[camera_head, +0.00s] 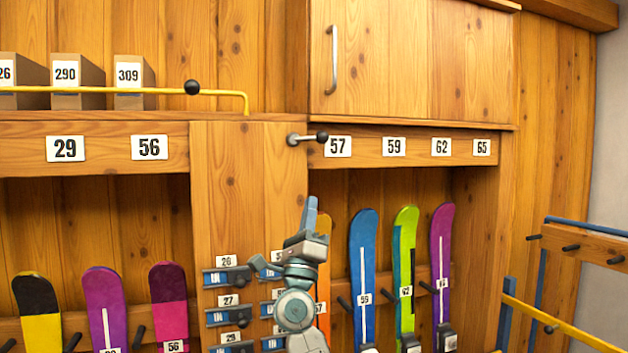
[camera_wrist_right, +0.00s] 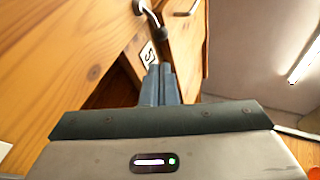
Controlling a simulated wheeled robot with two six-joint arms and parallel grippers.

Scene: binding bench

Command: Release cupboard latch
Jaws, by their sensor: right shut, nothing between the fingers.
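The latch (camera_head: 308,138) is a short metal lever with a dark knob. It lies roughly level, its pivot at the top right of a plain wooden panel and its knob pointing right beside the 57 label. It also shows at the top of the right wrist view (camera_wrist_right: 151,16). The upper cupboard (camera_head: 385,60) has a wooden front with a vertical metal handle (camera_head: 334,60); its front looks shut. My right gripper (camera_head: 310,203) points up, below the latch and apart from it. Its blue-grey fingers are together and empty, also in the wrist view (camera_wrist_right: 160,70). My left gripper is out of view.
A yellow rail (camera_head: 120,91) with a black knob runs before numbered boxes (camera_head: 64,78) on the left shelf. Upright snowboards (camera_head: 364,260) stand in the bays below. Bindings hang behind my right arm. A rack (camera_head: 585,245) stands at the right.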

